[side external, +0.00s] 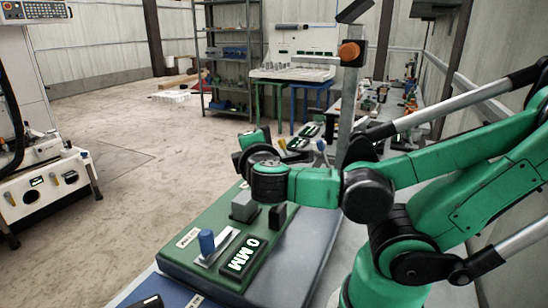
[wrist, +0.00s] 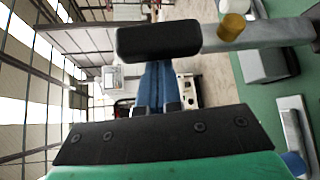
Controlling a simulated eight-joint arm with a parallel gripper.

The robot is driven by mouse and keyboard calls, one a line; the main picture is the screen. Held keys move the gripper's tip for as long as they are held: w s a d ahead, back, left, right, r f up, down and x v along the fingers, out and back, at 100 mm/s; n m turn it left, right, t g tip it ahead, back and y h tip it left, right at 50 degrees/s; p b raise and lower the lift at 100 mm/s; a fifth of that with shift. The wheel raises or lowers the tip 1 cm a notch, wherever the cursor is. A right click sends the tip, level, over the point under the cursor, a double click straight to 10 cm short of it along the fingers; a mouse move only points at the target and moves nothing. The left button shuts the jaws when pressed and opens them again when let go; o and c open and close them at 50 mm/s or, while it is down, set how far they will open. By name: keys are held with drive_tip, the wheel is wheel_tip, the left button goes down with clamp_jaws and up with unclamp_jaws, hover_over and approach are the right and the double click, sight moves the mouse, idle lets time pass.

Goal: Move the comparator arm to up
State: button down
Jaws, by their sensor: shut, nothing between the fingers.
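The comparator has a green base (side external: 190,258) with a "0 MM" display (side external: 240,256), a grey block (side external: 244,207) and a blue-knobbed lever (side external: 208,241). A grey upright post (side external: 352,95) with an orange knob (side external: 349,52) and a dark tilted piece (side external: 356,11) on top rises behind my arm. I cannot tell which part is the comparator arm, or its position. In the wrist view, a grey bar with a yellow knob (wrist: 232,27) ends in a dark block (wrist: 158,40). My gripper (wrist: 156,66) is shut and empty, its blue fingers near that block; contact is unclear. The side view hides the fingertips.
A machine with a white front (side external: 45,195) stands at the left. A metal shelf (side external: 228,70) and a white-topped table (side external: 293,72) stand at the back. A cluttered bench (side external: 385,105) runs behind my arm. The floor at left is open.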

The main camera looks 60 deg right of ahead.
drive_tip(key=shift+s+r, duration=0.15)
drive_tip(key=shift+s, duration=0.65)
idle(0.4)
drive_tip(key=a+f+m+g+y, duration=0.1)
drive_tip(key=f+m+y, duration=0.1)
drive_tip(key=y, duration=0.1)
drive_tip(key=w+a+f+m+g+y, duration=0.1)
drive_tip(key=a+f+m+y, duration=0.1)
drive_tip(key=f+y, duration=0.1)
drive_tip(key=a+f+m+y, duration=0.2)
drive_tip(key=f+m+y, duration=0.1)
drive_tip(key=shift+w+a+g, duration=0.2)
drive_tip(key=shift+a+g, duration=0.05)
drive_tip(key=shift+g, duration=0.15)
drive_tip(key=a+m+y, duration=0.1)
drive_tip(key=w+a+m+y, duration=0.1)
drive_tip(key=y, duration=0.1)
drive_tip(key=shift+a+m, duration=0.3)
drive_tip(key=shift+a, duration=0.05)
